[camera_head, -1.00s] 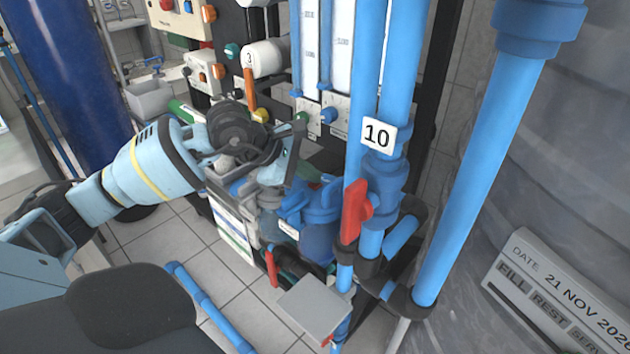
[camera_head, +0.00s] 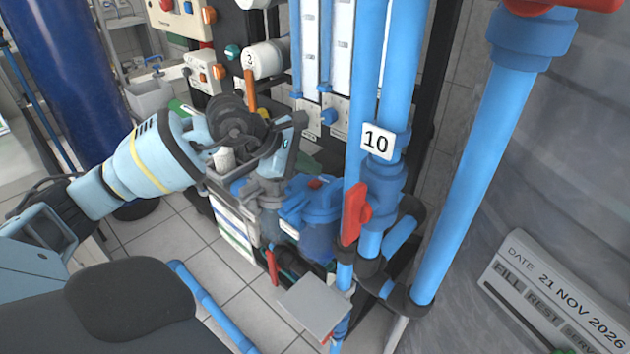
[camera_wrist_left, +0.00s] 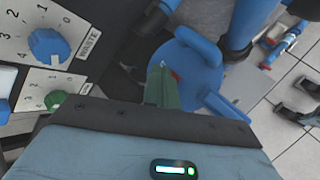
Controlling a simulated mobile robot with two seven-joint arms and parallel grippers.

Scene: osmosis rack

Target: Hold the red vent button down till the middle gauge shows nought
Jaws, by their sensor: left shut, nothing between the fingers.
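The red button (camera_head: 315,183) sits on top of a blue housing (camera_head: 318,212) in the lower middle of the head view. In the left wrist view, the red button (camera_wrist_left: 176,76) shows in part beside my fingertips, on the round blue cap (camera_wrist_left: 190,62). My left gripper (camera_head: 307,168) is shut and empty, its green fingers close above the button. The left wrist view shows the gripper (camera_wrist_left: 162,68) tips over the cap. I cannot tell whether they touch the button. No gauge dial with a readable needle shows. My right gripper is out of view.
A blue pipe with tag 10 (camera_head: 376,140) and a red valve handle (camera_head: 354,213) stand just right of the housing. A panel with a blue knob (camera_wrist_left: 48,45) and a green knob (camera_wrist_left: 55,99) lies left in the wrist view. A grey plate (camera_head: 314,306) juts out below.

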